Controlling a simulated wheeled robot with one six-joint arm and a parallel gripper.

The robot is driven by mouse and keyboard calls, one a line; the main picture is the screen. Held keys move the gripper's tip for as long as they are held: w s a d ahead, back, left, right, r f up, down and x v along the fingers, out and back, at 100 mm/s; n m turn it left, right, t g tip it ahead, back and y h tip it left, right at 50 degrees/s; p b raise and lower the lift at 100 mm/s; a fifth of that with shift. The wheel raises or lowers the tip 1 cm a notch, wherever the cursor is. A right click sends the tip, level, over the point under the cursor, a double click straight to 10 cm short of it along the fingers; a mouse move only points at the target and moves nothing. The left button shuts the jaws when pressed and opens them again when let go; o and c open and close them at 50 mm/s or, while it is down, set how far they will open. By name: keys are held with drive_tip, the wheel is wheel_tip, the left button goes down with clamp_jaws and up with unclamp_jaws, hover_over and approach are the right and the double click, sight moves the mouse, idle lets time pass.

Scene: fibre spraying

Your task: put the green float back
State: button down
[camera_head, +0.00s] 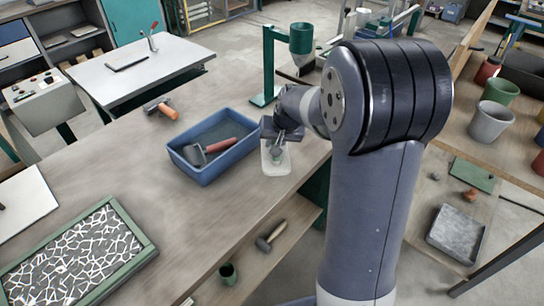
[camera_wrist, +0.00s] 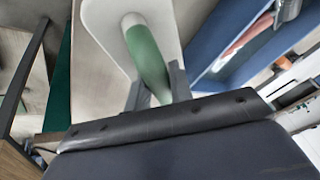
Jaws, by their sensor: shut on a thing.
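The green float has a pale, rounded plate (camera_head: 276,162) and a green handle (camera_wrist: 148,60). My gripper (camera_head: 281,143) is shut on that handle, with one finger on each side of it in the wrist view (camera_wrist: 158,88). In the head view the float is just right of the blue tray (camera_head: 190,172), over the bench near its right edge. I cannot tell whether the plate touches the bench top. My gripper hides part of the handle there.
A red-handled tool (camera_head: 220,145) lies in the blue tray. An orange-handled tool (camera_head: 163,108) lies behind it on the bench (camera_head: 130,165). A green stand with a cup (camera_head: 301,38) rises behind my gripper. A green-framed mosaic panel (camera_head: 80,258) lies at front left.

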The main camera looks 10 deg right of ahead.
drive_tip(key=shift+f, duration=2.85)
drive_tip(key=shift+f, duration=0.2)
drive_tip(key=c, duration=1.3)
unclamp_jaws()
drive_tip(key=shift+o, duration=0.2)
drive_tip(key=shift+r, duration=0.15)
drive_tip(key=shift+s+d+r, duration=0.1)
drive_tip(key=shift+s+r, duration=0.05)
drive_tip(key=shift+r, duration=0.4)
drive_tip(key=v, duration=1.1)
drive_tip(key=shift+f, duration=0.15)
